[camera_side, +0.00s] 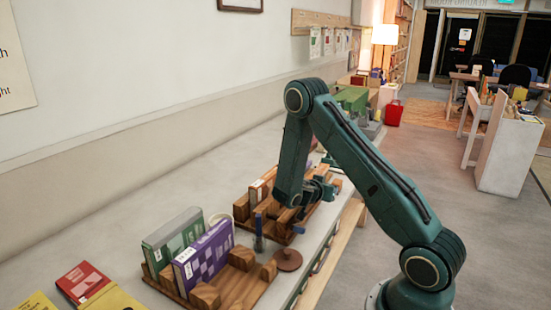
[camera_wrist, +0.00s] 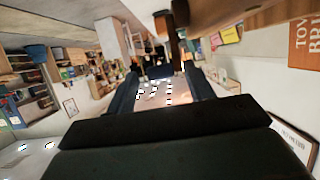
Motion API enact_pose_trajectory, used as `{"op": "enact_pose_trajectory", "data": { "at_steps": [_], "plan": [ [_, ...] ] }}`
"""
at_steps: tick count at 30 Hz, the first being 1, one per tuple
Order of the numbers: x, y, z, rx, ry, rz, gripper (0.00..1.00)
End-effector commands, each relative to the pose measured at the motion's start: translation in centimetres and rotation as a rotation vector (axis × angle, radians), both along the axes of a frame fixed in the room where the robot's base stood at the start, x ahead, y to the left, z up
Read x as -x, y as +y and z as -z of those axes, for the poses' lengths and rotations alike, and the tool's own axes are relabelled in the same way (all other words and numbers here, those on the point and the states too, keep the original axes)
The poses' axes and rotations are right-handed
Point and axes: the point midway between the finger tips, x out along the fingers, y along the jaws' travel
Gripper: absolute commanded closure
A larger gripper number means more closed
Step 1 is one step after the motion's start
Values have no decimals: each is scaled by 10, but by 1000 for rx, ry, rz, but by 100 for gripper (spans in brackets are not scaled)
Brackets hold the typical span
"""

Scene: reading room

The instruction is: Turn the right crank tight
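My gripper (camera_wrist: 162,72) is open in the wrist view, its two dark fingers apart. A short brown upright rod (camera_wrist: 172,40), which looks like a crank handle, shows at the gap between the fingertips, below a wooden piece (camera_wrist: 230,12). I cannot tell whether a finger touches it. In the side view my gripper (camera_side: 322,187) is at the right end of the farther wooden book holder (camera_side: 277,232). My wrist hides most of that end, and I cannot make out a crank there.
A nearer wooden holder (camera_side: 238,290) carries a green book (camera_side: 165,245) and a purple book (camera_side: 205,255). A round brown piece (camera_side: 288,260) and a thin blue upright object (camera_side: 258,235) stand close by. A red book (camera_side: 82,282) lies at the left.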

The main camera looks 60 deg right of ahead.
Motion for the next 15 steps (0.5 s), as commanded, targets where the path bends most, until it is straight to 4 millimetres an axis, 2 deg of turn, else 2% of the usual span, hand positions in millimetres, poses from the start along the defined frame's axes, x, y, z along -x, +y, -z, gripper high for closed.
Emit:
{"op": "enact_pose_trajectory", "data": {
  "at_steps": [5,11,15],
  "plan": [
    [-1,8,-3,0,-1,-3,47],
    [0,27,-11,-1,2,-2,47],
    [1,27,-27,1,-3,2,47]
  ]
}}
